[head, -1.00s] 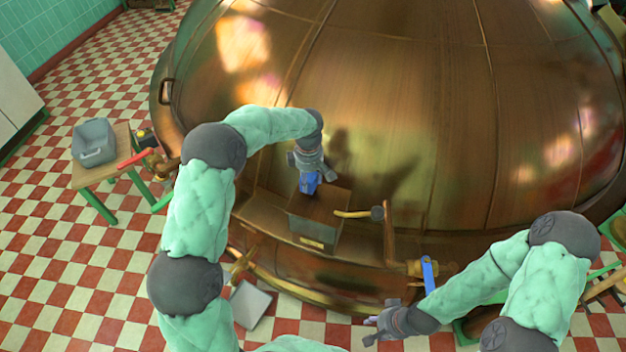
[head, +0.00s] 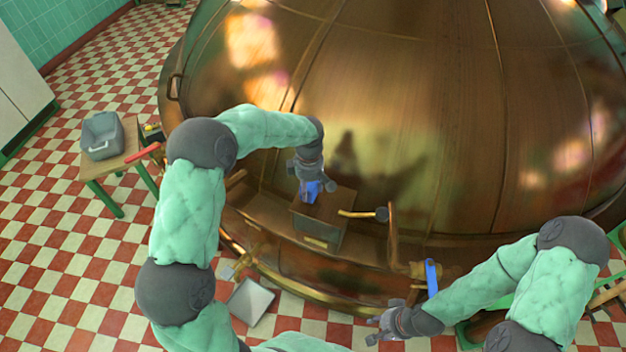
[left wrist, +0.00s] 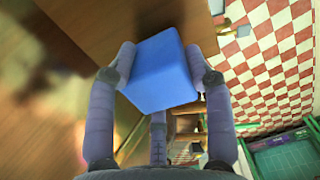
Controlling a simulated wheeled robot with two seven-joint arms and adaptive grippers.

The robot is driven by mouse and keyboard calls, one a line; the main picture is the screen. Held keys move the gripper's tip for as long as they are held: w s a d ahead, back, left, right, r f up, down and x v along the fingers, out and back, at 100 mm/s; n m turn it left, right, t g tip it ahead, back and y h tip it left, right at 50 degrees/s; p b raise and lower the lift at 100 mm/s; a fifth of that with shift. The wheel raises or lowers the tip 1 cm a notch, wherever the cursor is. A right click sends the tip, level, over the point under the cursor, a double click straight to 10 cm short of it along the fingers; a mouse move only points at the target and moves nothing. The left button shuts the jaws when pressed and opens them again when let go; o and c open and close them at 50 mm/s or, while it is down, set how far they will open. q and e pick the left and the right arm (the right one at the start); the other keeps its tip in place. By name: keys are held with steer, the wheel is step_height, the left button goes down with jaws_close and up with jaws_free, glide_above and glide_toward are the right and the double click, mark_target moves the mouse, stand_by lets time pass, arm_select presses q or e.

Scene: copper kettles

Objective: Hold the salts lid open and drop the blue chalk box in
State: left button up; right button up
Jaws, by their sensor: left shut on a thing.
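The blue chalk box (head: 311,190) is in my left gripper (head: 309,181), right at the top of a brown wooden box with a small label, which I take as the salts box (head: 319,229). The salts box lid (head: 335,204) looks shut. I cannot tell whether the chalk box touches it. In the left wrist view the chalk box (left wrist: 160,70) sits between the fingers of that gripper (left wrist: 163,75), with brown wood behind it. My right gripper (head: 376,329) looks open and empty, low and to the right of the salts box.
A huge copper kettle (head: 400,110) fills the back. A brass pipe with a dark knob (head: 381,214) stands just right of the salts box. A blue lever (head: 431,278) is near my right forearm. A grey tub (head: 101,137) stands on a table at left.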

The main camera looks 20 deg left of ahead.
arm_select(q)
steer(key=s, duration=1.4)
steer(key=shift+a, duration=0.3)
steer(key=shift+s, duration=0.1)
arm_select(e)
steer(key=shift+c, duration=0.3)
